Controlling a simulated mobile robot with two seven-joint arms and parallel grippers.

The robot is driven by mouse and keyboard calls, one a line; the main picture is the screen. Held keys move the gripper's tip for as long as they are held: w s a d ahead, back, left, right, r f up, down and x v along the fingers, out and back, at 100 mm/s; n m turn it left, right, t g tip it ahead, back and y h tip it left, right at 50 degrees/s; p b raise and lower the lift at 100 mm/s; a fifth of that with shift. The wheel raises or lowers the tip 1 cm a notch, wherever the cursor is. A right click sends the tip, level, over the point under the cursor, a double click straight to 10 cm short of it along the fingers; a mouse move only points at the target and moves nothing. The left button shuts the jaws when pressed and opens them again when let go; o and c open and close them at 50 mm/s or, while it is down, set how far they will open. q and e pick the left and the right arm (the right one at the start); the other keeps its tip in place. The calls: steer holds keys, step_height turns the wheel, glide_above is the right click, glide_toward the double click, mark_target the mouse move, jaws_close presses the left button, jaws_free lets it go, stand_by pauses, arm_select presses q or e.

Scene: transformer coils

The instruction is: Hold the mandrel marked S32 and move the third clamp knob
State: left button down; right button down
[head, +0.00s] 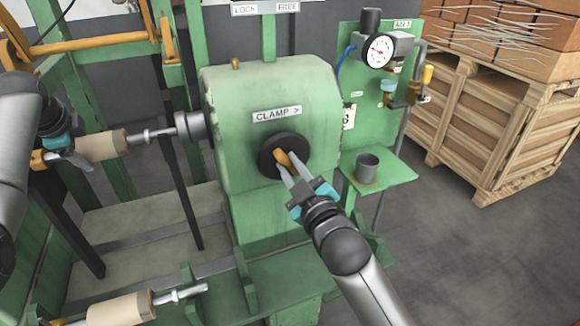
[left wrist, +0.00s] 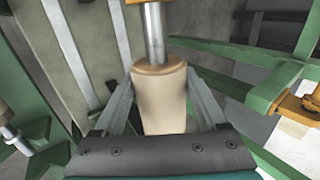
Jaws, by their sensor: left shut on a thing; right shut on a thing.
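A tan mandrel (head: 105,145) with a metal shaft lies level in front of the grey chuck (head: 192,126). No S32 mark is readable on it. My left gripper (head: 80,158) is shut on its left part. In the left wrist view the two fingers (left wrist: 162,90) sit on either side of the tan mandrel body (left wrist: 164,110). The clamp knob is a black disc (head: 270,160) with an orange grip bar (head: 283,157), on the green housing below the "CLAMP >" label (head: 277,113). My right gripper (head: 290,166) is shut on the orange bar and hides part of it.
A second tan mandrel (head: 122,309) lies lower left. A green shelf (head: 397,178) with a grey cup (head: 367,168) stands right of the housing, below a dial gauge (head: 380,50). A wooden crate (head: 470,125) stands further right. The floor at lower right is clear.

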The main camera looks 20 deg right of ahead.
steer(key=shift+a+f+m, duration=0.1)
steer(key=shift+m, duration=0.3)
steer(key=shift+f, duration=0.15)
stand_by(0.9)
steer(key=c, duration=0.8)
jaws_free()
steer(key=shift+o, duration=0.2)
steer(key=shift+s+r, duration=0.15)
steer(key=shift+r, duration=0.05)
steer(key=s, duration=1.1)
steer(key=shift+s, duration=0.35)
